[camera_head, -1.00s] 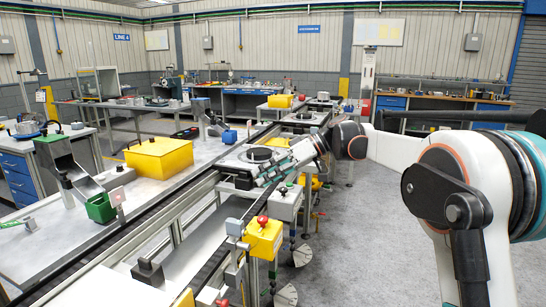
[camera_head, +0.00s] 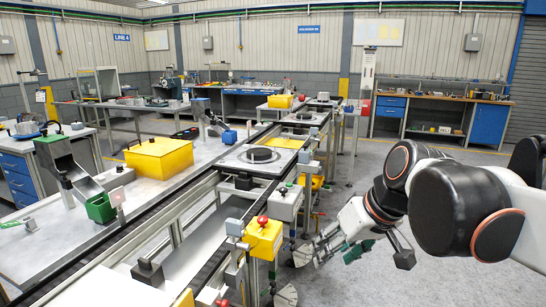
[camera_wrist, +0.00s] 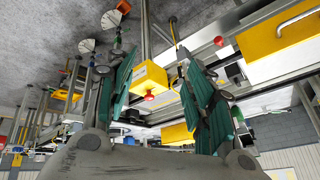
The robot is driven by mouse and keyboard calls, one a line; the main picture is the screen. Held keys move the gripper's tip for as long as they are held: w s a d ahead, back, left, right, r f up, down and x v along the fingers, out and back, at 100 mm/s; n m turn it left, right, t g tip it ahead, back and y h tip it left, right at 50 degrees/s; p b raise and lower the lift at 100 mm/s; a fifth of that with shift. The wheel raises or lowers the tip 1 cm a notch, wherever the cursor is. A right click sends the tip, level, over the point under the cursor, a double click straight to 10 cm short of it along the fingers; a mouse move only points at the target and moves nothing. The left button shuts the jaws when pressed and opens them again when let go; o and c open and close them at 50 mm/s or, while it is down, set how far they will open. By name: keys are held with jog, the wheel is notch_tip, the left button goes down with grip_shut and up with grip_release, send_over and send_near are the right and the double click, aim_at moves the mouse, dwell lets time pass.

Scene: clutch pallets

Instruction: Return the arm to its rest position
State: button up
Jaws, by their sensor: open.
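My gripper (camera_head: 328,250) is right of the conveyor line in the head view, over the open floor. Its green-padded fingers point left and are apart, with nothing between them. The wrist view also shows the open fingers of my gripper (camera_wrist: 155,90), with the conveyor side beyond them. My arm (camera_head: 455,205) is folded at the right of the head view. A black round part (camera_head: 259,155) lies on a pallet (camera_head: 234,163) on the conveyor, apart from my gripper.
A yellow control box (camera_head: 264,240) with a red button stands on the conveyor's near side, left of my gripper. A yellow bin (camera_head: 158,157) sits on the bench at left. Grey floor (camera_head: 365,165) is clear toward the back workbench (camera_head: 430,100).

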jog(key=s+d+f+m+t+h, duration=0.2)
jog(key=s+d+f, duration=0.5)
jog(key=s, duration=0.4)
jog(key=shift+s+d+f+m+t+h, duration=0.15)
jog(key=shift+d+f+m+t+h, duration=0.15)
jog(key=shift+f+m+h, duration=0.45)
